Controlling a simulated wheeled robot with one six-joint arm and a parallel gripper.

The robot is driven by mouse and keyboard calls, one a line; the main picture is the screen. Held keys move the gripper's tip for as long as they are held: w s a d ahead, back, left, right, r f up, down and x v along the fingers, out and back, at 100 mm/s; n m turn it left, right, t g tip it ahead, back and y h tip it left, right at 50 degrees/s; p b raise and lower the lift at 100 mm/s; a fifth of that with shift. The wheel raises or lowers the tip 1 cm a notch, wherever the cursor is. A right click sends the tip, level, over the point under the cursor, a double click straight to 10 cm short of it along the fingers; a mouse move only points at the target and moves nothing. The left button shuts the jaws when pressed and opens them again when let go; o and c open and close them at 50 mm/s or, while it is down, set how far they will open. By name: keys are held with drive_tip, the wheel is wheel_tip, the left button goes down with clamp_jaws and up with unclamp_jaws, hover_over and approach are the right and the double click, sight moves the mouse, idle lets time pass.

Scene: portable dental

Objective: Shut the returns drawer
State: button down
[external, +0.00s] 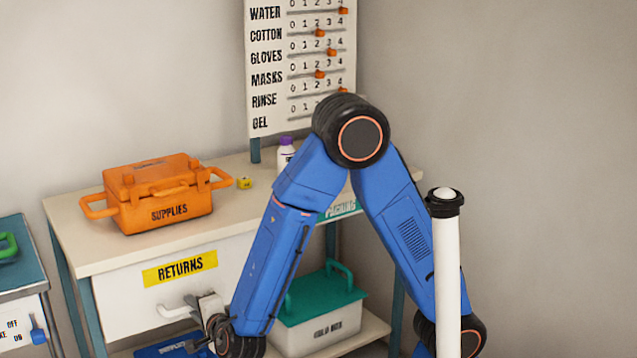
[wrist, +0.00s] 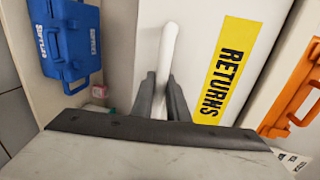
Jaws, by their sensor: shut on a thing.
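The returns drawer (external: 120,299) has a white front with a yellow RETURNS label (external: 180,268). It sits under the beige tabletop, and no open inside of it shows. The front and label also show sideways in the wrist view (wrist: 205,30). A white handle (external: 172,311) stands out from the front below the label. In the wrist view the handle (wrist: 168,48) runs between my two dark fingers. My gripper (external: 203,310) is shut on the handle, with its fingers in the wrist view (wrist: 164,98) on both sides of it. Part of the drawer's right side is hidden by my arm.
An orange SUPPLIES case (external: 160,195) stands on the tabletop (external: 85,240), with a small yellow item (external: 244,183) and a purple-capped bottle (external: 286,152) nearby. A green-lidded box (external: 318,310) and a blue case (external: 170,348) are below. A white post (external: 447,270) stands at right.

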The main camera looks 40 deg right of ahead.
drive_tip(key=c, duration=1.7)
unclamp_jaws()
drive_tip(key=shift+w, duration=0.15)
drive_tip(key=v, duration=1.7)
drive_tip(key=shift+s, duration=0.3)
